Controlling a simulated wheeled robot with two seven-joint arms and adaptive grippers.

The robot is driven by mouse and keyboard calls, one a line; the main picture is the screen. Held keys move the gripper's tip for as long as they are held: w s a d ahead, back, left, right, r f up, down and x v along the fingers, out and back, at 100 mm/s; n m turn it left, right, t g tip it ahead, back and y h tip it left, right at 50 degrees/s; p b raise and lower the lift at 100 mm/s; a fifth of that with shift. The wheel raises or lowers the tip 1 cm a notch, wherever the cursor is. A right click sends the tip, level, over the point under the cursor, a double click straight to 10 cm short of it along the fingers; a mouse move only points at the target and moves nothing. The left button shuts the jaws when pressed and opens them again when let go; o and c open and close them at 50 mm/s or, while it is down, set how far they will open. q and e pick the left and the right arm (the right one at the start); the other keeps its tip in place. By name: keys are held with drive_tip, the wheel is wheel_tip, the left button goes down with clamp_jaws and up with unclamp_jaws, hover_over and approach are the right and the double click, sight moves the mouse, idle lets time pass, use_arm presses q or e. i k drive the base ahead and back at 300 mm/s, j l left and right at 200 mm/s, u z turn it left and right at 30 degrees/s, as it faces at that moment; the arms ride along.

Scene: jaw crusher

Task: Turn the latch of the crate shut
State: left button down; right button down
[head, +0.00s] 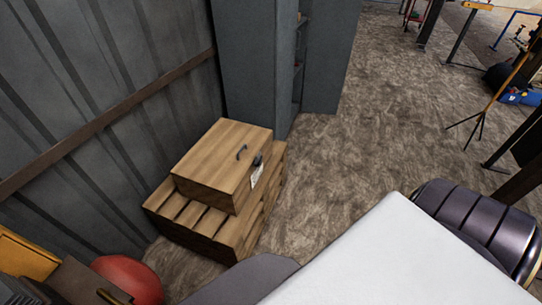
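A wooden crate (215,155) with a flat lid sits on a slatted wooden pallet (181,217) at the left of the head view. A small dark latch (257,161) is at the lid's right edge, above a pale label on the side. The latch is too small to tell how it is turned. The lid looks down on the crate. Neither of my grippers shows in the head view.
A corrugated metal wall (95,85) stands left of the crate, and a grey cabinet (250,60) behind it. A red rounded object (127,278) lies at the lower left. A tripod (483,115) stands at the right. The floor (350,150) right of the crate is clear.

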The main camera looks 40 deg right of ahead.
sight(259, 157)
drive_tip(key=z, duration=1)
drive_tip(key=i+l+z, duration=0.1)
drive_tip(key=z, duration=0.15)
drive_tip(key=l, duration=0.1)
